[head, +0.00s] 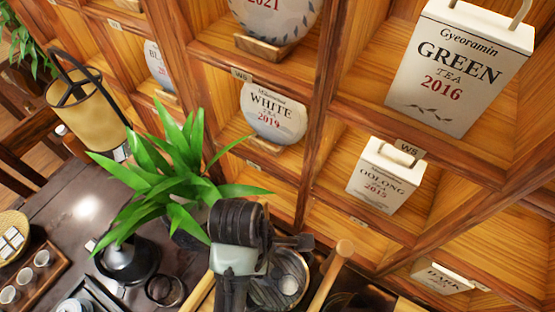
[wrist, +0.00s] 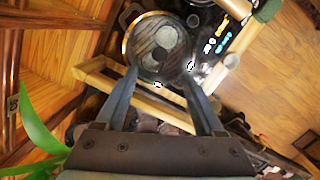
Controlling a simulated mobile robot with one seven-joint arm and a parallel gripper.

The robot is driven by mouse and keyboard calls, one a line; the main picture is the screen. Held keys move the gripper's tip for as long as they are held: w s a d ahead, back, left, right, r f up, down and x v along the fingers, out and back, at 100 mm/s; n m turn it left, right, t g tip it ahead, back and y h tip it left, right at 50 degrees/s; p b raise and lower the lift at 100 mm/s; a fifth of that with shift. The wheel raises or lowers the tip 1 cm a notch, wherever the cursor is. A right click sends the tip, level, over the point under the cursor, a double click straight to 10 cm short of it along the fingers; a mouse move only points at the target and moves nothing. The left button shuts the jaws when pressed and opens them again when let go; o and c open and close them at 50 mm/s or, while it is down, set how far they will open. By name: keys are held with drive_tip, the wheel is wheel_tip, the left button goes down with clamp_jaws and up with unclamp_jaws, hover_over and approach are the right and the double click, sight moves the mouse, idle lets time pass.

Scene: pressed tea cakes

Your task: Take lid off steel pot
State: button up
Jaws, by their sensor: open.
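The steel pot (wrist: 129,50) is near the top middle of the wrist view, round and shiny. Its lid (wrist: 150,62) appears to be on it, with pale round shapes near the middle that look like a knob and its reflection. In the head view the pot (head: 268,297) is at the bottom middle, partly hidden by my arm. My gripper (wrist: 160,73) is open, its two fingers spread and pointing towards the pot's near side. I cannot tell whether the fingertips touch the pot.
A dark panel with lit signs (wrist: 214,42) lies right of the pot. A wooden frame (wrist: 100,80) runs close by the fingers. A leafy plant (head: 170,175) stands left of my arm. Wooden shelves with tea boxes (head: 385,180) rise behind. A dark teapot (head: 128,262) is lower left.

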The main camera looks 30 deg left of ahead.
sight(277, 273)
drive_tip(key=shift+w+d+f+p, duration=0.1)
drive_tip(key=shift+d+f+p, duration=0.2)
drive_tip(key=shift+f, duration=1.25)
drive_tip(key=shift+w+d+f+p, duration=0.15)
drive_tip(key=shift+f+p, duration=0.2)
drive_tip(key=shift+f, duration=1.2)
drive_tip(key=shift+w+d+f+p, duration=0.1)
drive_tip(key=shift+d+f+p, duration=0.2)
drive_tip(key=shift+f, duration=1.25)
drive_tip(key=shift+a, duration=0.1)
clamp_jaws()
